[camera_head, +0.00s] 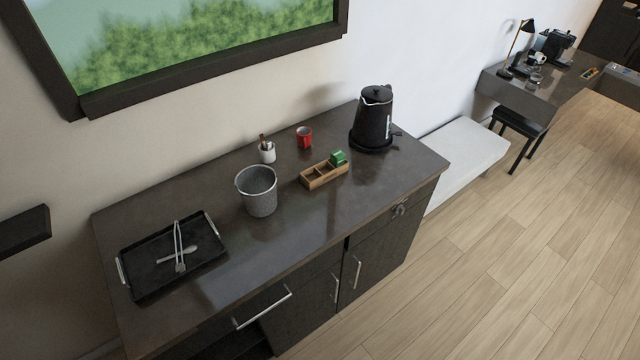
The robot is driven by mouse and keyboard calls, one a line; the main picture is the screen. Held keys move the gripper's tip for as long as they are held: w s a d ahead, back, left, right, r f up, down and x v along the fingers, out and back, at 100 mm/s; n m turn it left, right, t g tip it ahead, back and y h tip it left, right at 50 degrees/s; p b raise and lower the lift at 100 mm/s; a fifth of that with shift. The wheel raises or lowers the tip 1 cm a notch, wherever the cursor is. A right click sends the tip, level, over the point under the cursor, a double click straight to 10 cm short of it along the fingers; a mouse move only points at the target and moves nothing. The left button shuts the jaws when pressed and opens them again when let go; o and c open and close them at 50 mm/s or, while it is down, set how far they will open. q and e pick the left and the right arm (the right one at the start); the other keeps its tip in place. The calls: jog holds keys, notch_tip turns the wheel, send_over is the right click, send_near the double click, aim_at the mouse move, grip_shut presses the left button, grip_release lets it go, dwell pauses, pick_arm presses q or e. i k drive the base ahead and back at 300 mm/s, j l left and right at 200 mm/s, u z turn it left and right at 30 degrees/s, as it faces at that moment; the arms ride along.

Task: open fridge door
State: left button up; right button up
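A dark cabinet (215,318) with a glossy countertop stands against the wall. Its front has a panel with a long slanted silver handle (263,308) at the left. Two door panels to the right carry upright silver handles, the left handle (336,288) and the right handle (357,273). The door panels look shut. I cannot tell which one is the fridge door, and no fridge interior shows. Neither of my grippers is in view.
A white bench (463,158) stands to the right. The wooden floor (480,270) before the cabinet is clear.

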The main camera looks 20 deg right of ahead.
aim_at(363, 266)
jog(key=z, duration=1.35)
